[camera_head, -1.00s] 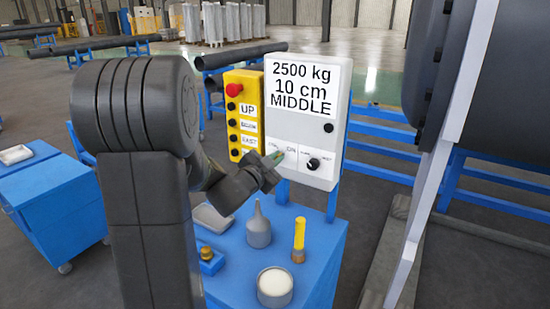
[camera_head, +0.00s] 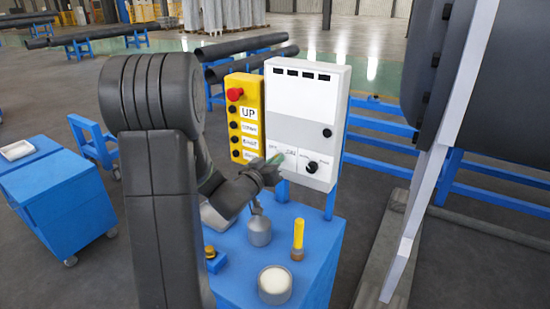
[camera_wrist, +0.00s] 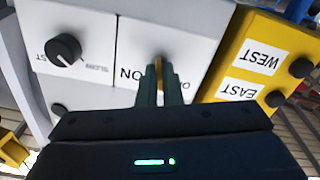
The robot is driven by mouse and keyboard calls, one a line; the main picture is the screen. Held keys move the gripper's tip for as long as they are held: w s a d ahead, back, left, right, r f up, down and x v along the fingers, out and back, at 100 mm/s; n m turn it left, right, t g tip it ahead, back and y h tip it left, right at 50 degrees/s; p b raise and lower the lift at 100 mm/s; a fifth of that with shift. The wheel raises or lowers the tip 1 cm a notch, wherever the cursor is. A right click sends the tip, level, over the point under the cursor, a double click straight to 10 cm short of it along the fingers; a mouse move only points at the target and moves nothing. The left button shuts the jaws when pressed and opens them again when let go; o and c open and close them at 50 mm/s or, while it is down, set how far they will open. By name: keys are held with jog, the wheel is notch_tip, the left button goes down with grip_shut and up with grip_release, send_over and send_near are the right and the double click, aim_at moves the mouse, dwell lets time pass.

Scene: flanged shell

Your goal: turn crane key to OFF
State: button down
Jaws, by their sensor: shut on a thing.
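The white control box (camera_head: 305,105) stands upright behind the blue cart. Its label strip carries the crane key (camera_wrist: 158,75), a brass-coloured piece seen edge-on between the fingers in the wrist view. My gripper (camera_wrist: 160,82) is shut on the key, its green fingertips at the panel face. In the head view my gripper (camera_head: 275,160) reaches the lower left of the box and hides the key. In the wrist view, ON is readable left of the fingers. The label to their right is partly covered. The upper panel of the box is blank apart from several small dark marks.
A black speed knob (camera_head: 311,167) sits right of the key. A yellow button box (camera_head: 245,120) with a red stop button adjoins on the left. The blue cart (camera_head: 322,255) below holds a funnel-like can (camera_head: 259,230), a yellow-handled tool (camera_head: 298,238) and a round tin (camera_head: 274,283).

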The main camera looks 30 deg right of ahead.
jog(key=n+p, duration=0.2)
jog(key=n, duration=0.2)
jog(key=shift+n, duration=0.7)
jog(key=c, duration=1.6)
grip_release()
jog(key=b+v, duration=0.2)
jog(key=v, duration=1.2)
jog(key=shift+d, duration=0.1)
